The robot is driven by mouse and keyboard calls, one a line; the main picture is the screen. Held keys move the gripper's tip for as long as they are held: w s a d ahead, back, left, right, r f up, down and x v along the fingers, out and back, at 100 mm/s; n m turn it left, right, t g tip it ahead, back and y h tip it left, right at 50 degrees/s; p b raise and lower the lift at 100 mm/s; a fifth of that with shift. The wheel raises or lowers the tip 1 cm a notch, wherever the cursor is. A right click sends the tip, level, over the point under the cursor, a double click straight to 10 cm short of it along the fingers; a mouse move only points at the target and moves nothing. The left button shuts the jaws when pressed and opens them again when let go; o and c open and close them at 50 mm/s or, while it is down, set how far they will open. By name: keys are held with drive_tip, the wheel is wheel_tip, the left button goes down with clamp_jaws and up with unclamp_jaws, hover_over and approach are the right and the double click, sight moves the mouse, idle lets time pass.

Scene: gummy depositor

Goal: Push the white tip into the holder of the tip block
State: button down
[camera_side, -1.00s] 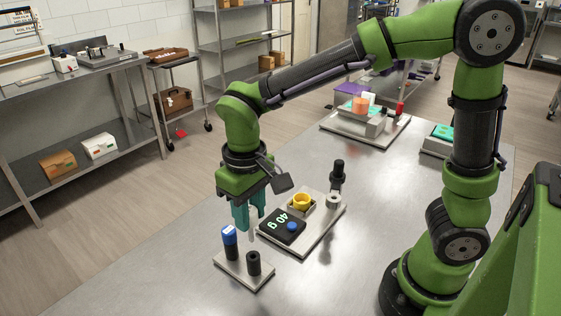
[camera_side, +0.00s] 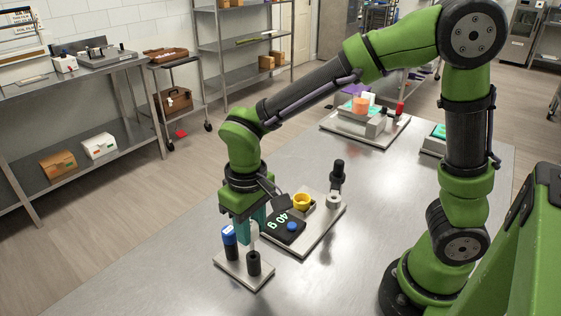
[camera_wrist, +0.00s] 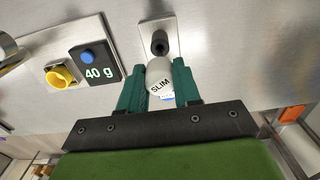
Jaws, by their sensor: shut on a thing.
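My gripper (camera_side: 252,232) is shut on the white tip (camera_side: 254,230), low over the tip block (camera_side: 232,275). In the wrist view the white tip (camera_wrist: 159,78), marked "SLIM", sits between the green fingers of my gripper (camera_wrist: 160,92). The tip block is a light plate with a black holder (camera_side: 254,264) at its right and a dark post with a blue top (camera_side: 229,236) at its left. The black holder shows its dark opening in the wrist view (camera_wrist: 160,43), just beyond the tip. The tip's lower end is hidden, so I cannot tell whether it touches a holder.
A plate behind the tip block carries a black "40 g" display (camera_side: 284,226) with a blue button, a yellow ring (camera_side: 303,201) and a dark upright post (camera_side: 338,175). Another device (camera_side: 362,117) stands at the far end. The table right of the plate (camera_side: 360,225) is clear.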

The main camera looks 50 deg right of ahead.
sight(253, 253)
drive_tip(key=shift+f, duration=0.15)
drive_tip(key=shift+f, duration=2.55)
drive_tip(key=c, duration=0.7)
unclamp_jaws()
wheel_tip(253, 253, up, 17)
